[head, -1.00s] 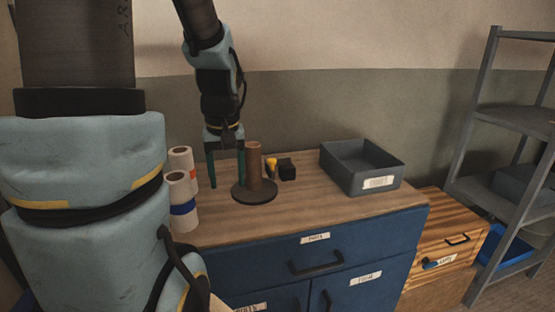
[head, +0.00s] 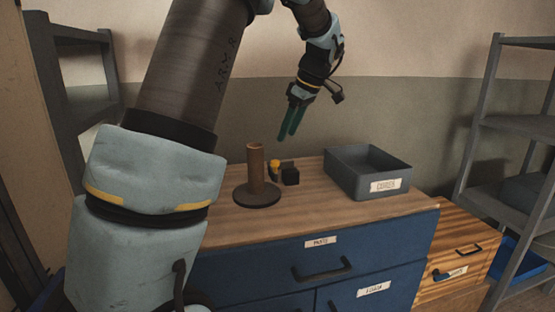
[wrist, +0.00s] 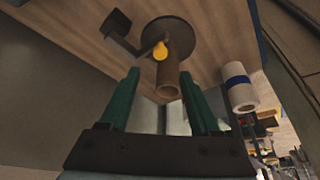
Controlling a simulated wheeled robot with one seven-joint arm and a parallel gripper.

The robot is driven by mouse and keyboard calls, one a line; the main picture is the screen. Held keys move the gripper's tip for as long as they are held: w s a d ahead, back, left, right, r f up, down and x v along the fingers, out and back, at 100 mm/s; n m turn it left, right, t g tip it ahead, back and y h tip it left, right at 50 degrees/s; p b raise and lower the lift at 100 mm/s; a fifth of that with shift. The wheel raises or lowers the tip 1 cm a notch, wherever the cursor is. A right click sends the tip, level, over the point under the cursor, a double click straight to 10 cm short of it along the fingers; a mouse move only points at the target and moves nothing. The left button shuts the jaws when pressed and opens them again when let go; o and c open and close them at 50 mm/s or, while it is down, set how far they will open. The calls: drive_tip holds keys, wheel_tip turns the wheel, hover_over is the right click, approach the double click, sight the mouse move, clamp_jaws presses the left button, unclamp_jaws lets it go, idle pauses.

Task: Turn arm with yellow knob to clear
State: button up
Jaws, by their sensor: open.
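The yellow knob (head: 274,165) stands behind and right of a brown upright tube (head: 256,168) on a round dark base (head: 257,196). A black block (head: 290,174) is beside the knob. In the wrist view, a dark arm runs between the black block (wrist: 117,22) and the yellow knob (wrist: 160,50), close beside the tube (wrist: 168,80). My gripper (head: 286,137) has green fingers and is open and empty. It hangs in the air above and behind the knob, touching nothing. In the wrist view the knob and tube appear between the fingers (wrist: 159,78), farther off.
A grey labelled bin (head: 366,172) stands on the right of the wooden cabinet top (head: 315,200). A white roll with a blue band (wrist: 239,90) shows in the wrist view. A grey shelf rack (head: 480,130) stands at the right. The top's front middle is clear.

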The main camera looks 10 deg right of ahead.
sight(276, 161)
drive_tip(key=p+x, duration=0.2)
drive_tip(key=x, duration=0.7)
drive_tip(key=shift+f, duration=0.25)
clamp_jaws()
idle(1.0)
